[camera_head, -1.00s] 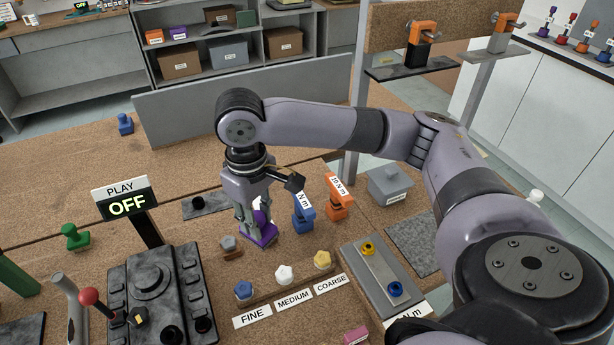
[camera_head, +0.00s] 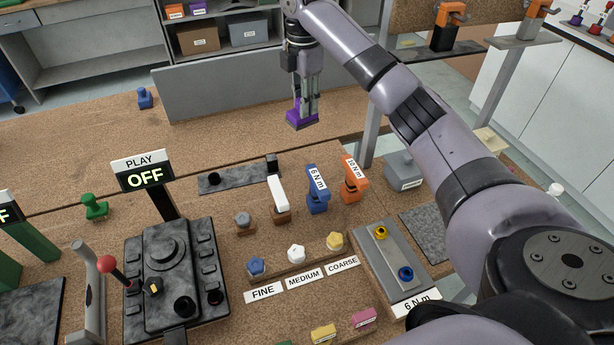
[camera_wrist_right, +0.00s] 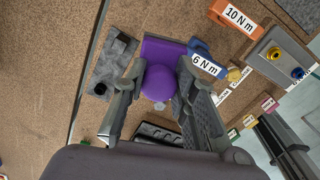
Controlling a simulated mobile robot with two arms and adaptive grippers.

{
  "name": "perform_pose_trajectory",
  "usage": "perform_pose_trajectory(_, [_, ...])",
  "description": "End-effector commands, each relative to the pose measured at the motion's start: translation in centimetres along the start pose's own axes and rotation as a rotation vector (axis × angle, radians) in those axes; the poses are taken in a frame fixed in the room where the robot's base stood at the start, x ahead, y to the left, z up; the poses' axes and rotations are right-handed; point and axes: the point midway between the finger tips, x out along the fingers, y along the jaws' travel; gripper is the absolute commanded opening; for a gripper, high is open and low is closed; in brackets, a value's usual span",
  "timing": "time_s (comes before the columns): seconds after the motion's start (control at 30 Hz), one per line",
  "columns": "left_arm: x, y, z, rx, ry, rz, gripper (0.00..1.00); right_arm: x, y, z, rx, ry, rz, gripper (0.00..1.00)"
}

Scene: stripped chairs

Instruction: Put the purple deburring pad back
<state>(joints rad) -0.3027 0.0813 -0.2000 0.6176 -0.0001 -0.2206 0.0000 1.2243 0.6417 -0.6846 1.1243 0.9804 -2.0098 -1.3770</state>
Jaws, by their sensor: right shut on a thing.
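The purple deburring pad (camera_head: 300,120) hangs from my right gripper (camera_head: 304,106), which is shut on it, high above the brown bench toward its back. In the right wrist view, the pad's round purple knob (camera_wrist_right: 158,84) sits between the two fingers and its flat purple base (camera_wrist_right: 160,49) shows beyond. A dark grey plate (camera_head: 238,179) with a round hole lies on the bench below and to the left of the pad; it also shows in the right wrist view (camera_wrist_right: 109,62). My left gripper is in neither current view.
Blue (camera_head: 317,190) and orange (camera_head: 353,180) torque tools and a white-topped brown block (camera_head: 278,198) stand near the plate. Blue, white and yellow knobs stand behind the FINE, MEDIUM and COARSE labels (camera_head: 304,279). The OFF sign (camera_head: 143,172) rises at left. A grey panel (camera_head: 220,88) stands behind.

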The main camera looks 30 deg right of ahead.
Motion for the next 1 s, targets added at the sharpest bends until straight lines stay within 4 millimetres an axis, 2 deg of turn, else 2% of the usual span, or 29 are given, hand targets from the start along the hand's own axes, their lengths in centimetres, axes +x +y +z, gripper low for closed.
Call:
perform_pose_trajectory(0.17, [0.0, 0.0, -0.3, 0.000, 0.005, -0.001, 0.38, 0.4, 0.1, 1.0, -0.114, 0.000, -0.001, 0.03])
perform_pose_trajectory(0.27, [0.4, 0.0, -0.4, -0.001, 0.007, -0.001, 0.38, 1.5, 0.1, 1.1, -0.135, 0.001, -0.001, 0.03])
perform_pose_trajectory(0.37, [1.2, 0.0, -0.4, -0.001, 0.008, -0.001, 0.38, 3.8, 0.0, 1.0, -0.139, 0.003, -0.004, 0.03])
perform_pose_trajectory(0.73, [-1.1, 0.0, -0.6, -0.001, 0.008, 0.000, 0.38, 12.8, -0.1, 1.2, -0.136, -0.001, -0.004, 0.03])
perform_pose_trajectory(0.83, [-1.4, 0.0, -0.6, -0.001, 0.008, 0.000, 0.38, 14.7, 0.0, 1.1, -0.135, 0.000, -0.002, 0.03])
perform_pose_trajectory(1.0, [-1.5, 0.0, -0.6, -0.001, 0.008, 0.000, 0.38, 16.1, 0.1, 1.2, -0.135, -0.001, 0.000, 0.03])
